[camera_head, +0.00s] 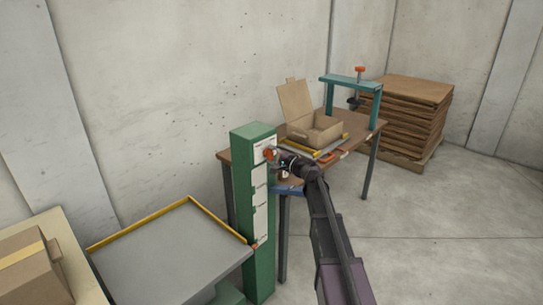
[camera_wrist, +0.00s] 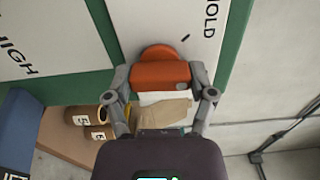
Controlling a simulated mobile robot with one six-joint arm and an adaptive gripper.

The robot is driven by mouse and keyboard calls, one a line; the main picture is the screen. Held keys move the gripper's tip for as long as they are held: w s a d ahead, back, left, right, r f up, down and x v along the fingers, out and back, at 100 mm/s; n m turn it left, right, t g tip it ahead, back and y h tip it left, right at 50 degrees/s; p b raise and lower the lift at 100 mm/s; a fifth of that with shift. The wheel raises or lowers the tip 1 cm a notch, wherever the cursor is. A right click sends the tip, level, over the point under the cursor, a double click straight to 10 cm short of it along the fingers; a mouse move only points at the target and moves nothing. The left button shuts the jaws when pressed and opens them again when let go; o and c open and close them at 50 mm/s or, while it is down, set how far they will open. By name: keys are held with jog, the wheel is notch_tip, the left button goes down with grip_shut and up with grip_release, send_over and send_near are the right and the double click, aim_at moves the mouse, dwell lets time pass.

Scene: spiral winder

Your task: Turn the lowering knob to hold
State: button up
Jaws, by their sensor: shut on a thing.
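The orange-red knob (camera_wrist: 160,74) sits on a white label plate (camera_wrist: 165,22) on the green column (camera_head: 252,215). In the wrist view its bar lies crosswise between the fingers of my gripper (camera_wrist: 162,80), which is shut on it. The word HOLD is printed at the upper right of the knob, with a short black tick near its round base. HIGH is printed on another white plate at the left. In the head view the knob (camera_head: 268,153) is near the column's top, partly hidden by my gripper (camera_head: 273,156). The knob's exact pointing direction is unclear.
A workbench (camera_head: 237,165) behind the column holds an open cardboard box (camera_head: 318,130) and a teal frame (camera_head: 350,83). A grey platform with yellow edges (camera_head: 165,260) stands left of the column. Stacked brown sheets (camera_head: 410,115) stand at the back right. The right floor is clear.

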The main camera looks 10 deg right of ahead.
jog(key=n, duration=0.4)
jog(key=shift+w+n, duration=0.1)
jog(key=shift+n, duration=0.3)
jog(key=n, duration=0.4)
jog(key=shift+r, duration=0.1)
jog(key=o, duration=1.1)
jog(key=shift+c, duration=0.2)
jog(key=v, duration=1.2)
